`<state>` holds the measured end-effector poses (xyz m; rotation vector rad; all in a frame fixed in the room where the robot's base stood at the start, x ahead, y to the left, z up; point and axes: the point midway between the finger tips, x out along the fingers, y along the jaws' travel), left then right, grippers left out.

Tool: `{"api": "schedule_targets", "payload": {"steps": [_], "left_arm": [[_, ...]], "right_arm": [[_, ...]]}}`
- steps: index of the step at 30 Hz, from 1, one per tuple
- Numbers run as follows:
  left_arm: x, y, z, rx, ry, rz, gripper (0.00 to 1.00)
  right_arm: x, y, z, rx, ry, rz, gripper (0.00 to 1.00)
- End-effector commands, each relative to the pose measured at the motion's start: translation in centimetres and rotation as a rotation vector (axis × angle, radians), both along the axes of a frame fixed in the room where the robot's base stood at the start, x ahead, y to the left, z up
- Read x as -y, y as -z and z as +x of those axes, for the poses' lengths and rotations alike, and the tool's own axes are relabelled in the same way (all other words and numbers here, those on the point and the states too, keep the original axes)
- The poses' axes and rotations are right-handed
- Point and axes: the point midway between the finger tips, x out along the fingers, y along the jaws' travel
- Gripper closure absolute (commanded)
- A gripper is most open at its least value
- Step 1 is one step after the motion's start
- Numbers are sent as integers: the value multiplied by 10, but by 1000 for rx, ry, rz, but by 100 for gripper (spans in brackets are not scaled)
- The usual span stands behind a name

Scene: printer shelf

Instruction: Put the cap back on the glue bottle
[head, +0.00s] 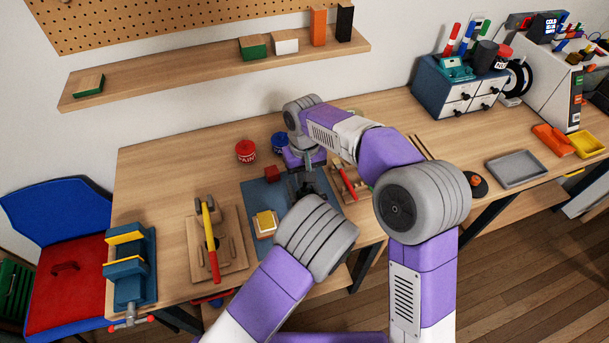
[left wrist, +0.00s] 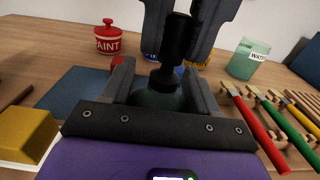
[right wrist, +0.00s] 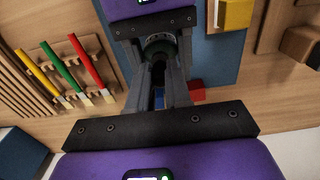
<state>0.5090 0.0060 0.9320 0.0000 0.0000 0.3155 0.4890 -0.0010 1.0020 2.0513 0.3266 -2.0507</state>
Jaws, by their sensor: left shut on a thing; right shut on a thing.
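The dark green glue bottle (left wrist: 158,99) stands between the fingers of my left gripper (left wrist: 160,82), which is shut on it. My right gripper (left wrist: 182,50) comes down from above and is shut on the black cap (left wrist: 177,38), just over the bottle's black neck (left wrist: 165,78). Cap and neck look roughly in line; I cannot tell whether the cap is seated. In the right wrist view, the bottle's dark round top (right wrist: 160,45) shows beyond my right gripper's fingers (right wrist: 158,75). In the head view my right gripper (head: 302,182) is over the mat; my left gripper is hidden behind its arm.
A blue mat (head: 262,196) lies below. A red paint pot (head: 246,152), a blue pot (head: 279,142) and a red block (head: 271,174) are behind-left. A yellow-topped block (head: 265,222) is left. A tool rack (right wrist: 80,75) and a water jar (left wrist: 249,60) are close by.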

Motion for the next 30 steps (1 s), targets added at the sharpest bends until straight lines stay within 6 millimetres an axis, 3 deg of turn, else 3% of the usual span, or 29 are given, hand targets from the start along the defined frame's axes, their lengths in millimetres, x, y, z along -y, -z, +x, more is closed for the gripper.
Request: {"api": "schedule_targets", "payload": {"steps": [20, 21, 24, 27, 30], "left_arm": [[0, 0, 0, 1, 0, 0, 96], [0, 0, 0, 1, 0, 0, 96], [0, 0, 0, 1, 0, 0, 96], [0, 0, 0, 1, 0, 0, 96], [0, 0, 0, 1, 0, 0, 96]], "right_arm": [[0, 13, 0, -1, 0, 0, 100], [0, 13, 0, -1, 0, 0, 79], [0, 13, 0, -1, 0, 0, 63], [0, 13, 0, 0, 0, 0, 52], [0, 13, 0, 0, 0, 0, 52]]}}
